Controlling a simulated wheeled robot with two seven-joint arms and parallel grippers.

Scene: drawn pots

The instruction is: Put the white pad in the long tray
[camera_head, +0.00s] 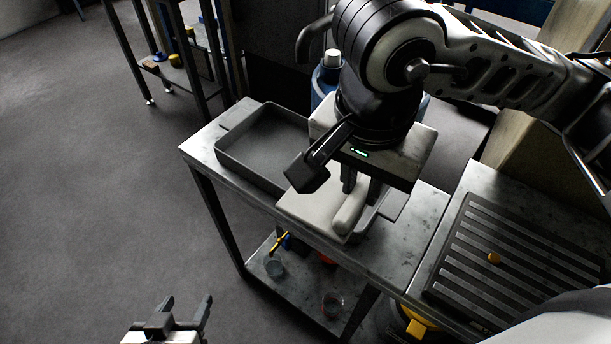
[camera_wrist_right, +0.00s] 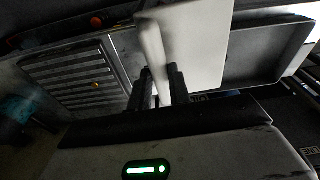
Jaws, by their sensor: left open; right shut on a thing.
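The white pad (camera_head: 308,209) is a flat pale plate with a thick rounded bar (camera_head: 351,208) along one side. My right gripper (camera_head: 356,189) is shut on that bar; the wrist view shows the pad (camera_wrist_right: 203,45) standing out beyond the fingers (camera_wrist_right: 158,84). The long tray (camera_head: 240,163) is dark grey, shallow and low-walled, on the metal table, up and left of the pad in the head view. It also shows in the wrist view (camera_wrist_right: 268,70), partly behind the pad. I cannot tell the pad's height above the table. My left gripper (camera_head: 182,314) is open and empty at the bottom left.
A grey rim (camera_head: 388,206) shows beside the pad on the table. A ribbed dark plate (camera_head: 515,262) with a small yellow piece (camera_head: 494,258) lies on the right bench. A blue bottle (camera_head: 326,78) stands behind my right gripper. Glasses sit on the lower shelf (camera_head: 300,290). The left floor is clear.

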